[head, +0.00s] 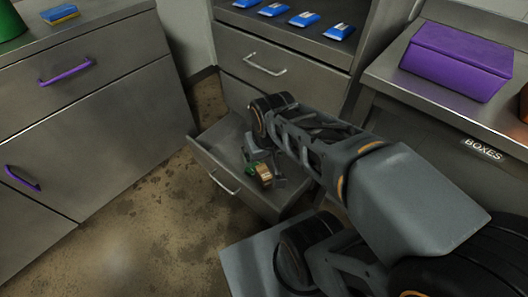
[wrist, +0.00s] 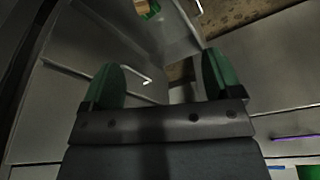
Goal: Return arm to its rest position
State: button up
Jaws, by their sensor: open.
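My gripper (wrist: 165,78) shows in the wrist view with its two green fingers spread apart and nothing between them. In the head view my arm reaches over a pulled-out lower drawer (head: 214,171), and I cannot make out the fingers clearly there. A small tan-and-green object (head: 264,174) shows at the drawer, just below the end of my arm. A tan-and-green thing (wrist: 147,8) also shows at the top edge of the wrist view, apart from the fingers. My arm hides part of the drawer.
Several blue packets (head: 305,18) lie on a shelf above a closed drawer. A purple box (head: 458,60) sits on the right counter, above a BOXES label. A left cabinet (head: 105,100) has purple handles, with a blue-and-yellow sponge (head: 60,14) on top. Floor (head: 135,225) is clear between.

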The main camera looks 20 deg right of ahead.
jog(key=shift+r, duration=0.1)
jog(key=w+r+p+v, duration=0.1)
jog(key=w+p+v, duration=0.2)
jog(key=p+v, duration=1.1)
jog(key=w+p+v, duration=0.4)
jog(key=p+v, duration=1)
jog(key=v, duration=0.1)
jog(key=shift+a+r+t+p, duration=0.15)
jog(key=shift+r+t+p, duration=0.25)
jog(key=shift+r, duration=0.3)
jog(key=shift+s, duration=0.15)
jog(key=shift+c, duration=0.4)
